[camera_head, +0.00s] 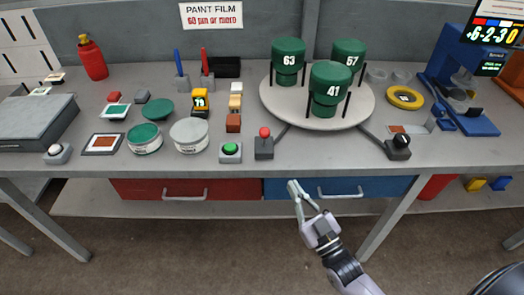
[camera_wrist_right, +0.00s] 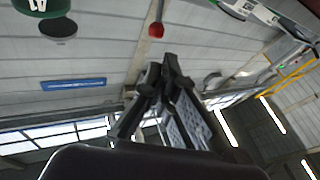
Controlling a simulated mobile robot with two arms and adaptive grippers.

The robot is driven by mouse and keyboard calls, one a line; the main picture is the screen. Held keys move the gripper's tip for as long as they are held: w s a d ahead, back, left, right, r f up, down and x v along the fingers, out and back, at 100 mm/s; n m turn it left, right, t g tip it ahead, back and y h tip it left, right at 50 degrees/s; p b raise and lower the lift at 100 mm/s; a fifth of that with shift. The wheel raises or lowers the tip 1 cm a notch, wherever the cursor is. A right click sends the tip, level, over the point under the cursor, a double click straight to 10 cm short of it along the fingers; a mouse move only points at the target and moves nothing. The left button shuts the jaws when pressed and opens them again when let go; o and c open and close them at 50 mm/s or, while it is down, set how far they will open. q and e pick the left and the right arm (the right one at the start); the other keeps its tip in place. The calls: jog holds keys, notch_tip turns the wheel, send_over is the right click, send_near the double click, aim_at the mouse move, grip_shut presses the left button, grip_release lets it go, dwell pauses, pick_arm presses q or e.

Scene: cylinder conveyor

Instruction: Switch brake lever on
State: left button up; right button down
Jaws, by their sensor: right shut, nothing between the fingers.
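Two levers stand at the front of the bench; I cannot tell by any label which is the brake lever. One is a red-knobbed lever (camera_head: 264,143) on a dark base, right of a green button. The other is a black-knobbed lever (camera_head: 399,146) near the right front edge. My right gripper (camera_head: 297,190) is shut and empty, in front of the bench, below and right of the red-knobbed lever and apart from it. In the right wrist view, the closed fingers (camera_wrist_right: 167,72) point up towards a red knob (camera_wrist_right: 156,30). My left gripper is out of view.
A round turntable (camera_head: 275,100) carries green cylinders marked 63, 57 and 41. A green button (camera_head: 230,150), tins and small blocks lie to the left. A blue stand (camera_head: 455,85) is at the right. Red and blue drawers (camera_head: 340,187) sit under the bench edge.

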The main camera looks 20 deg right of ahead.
aim_at(265, 137)
jog(key=p+x, duration=0.3)
jog(key=x, duration=1)
jog(key=shift+w, duration=0.1)
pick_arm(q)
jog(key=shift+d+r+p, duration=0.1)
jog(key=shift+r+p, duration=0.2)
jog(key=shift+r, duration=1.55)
pick_arm(e)
jog(key=shift+w, duration=0.4)
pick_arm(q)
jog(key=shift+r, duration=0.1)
pick_arm(e)
jog(key=shift+r, duration=0.1)
